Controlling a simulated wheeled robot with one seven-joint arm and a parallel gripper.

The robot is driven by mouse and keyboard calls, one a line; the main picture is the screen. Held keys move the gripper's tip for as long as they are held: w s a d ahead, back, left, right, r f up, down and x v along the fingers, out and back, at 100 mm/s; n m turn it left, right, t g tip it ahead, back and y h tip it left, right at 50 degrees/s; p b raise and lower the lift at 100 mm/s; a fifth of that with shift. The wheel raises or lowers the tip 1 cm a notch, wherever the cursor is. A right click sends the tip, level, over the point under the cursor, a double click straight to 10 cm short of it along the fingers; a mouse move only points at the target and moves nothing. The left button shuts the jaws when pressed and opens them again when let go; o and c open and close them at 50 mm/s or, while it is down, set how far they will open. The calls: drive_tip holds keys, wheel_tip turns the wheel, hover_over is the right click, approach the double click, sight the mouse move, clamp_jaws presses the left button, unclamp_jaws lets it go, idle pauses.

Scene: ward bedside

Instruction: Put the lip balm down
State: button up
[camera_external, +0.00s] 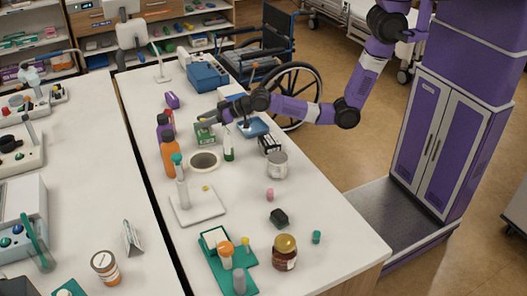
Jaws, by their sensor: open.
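My gripper (214,119) is open, at the end of the purple arm reaching in from the right over the middle of the white table (228,205). It is low, beside a green box (205,134). A small white and green tube (228,148) stands upright just in front of the gripper, apart from it as far as I can tell. I cannot tell for sure which item is the lip balm; a small pink cylinder (270,194) and a small teal cylinder (316,237) also stand on the table. The fingertips are small and partly unclear here.
Orange (169,157) and purple (162,128) bottles stand left of the gripper, near a tape roll (204,161). A blue tray (254,127), a dark box (269,145) and a grey jar (277,166) lie to its right.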

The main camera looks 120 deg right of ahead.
drive_tip(key=v, duration=1.2)
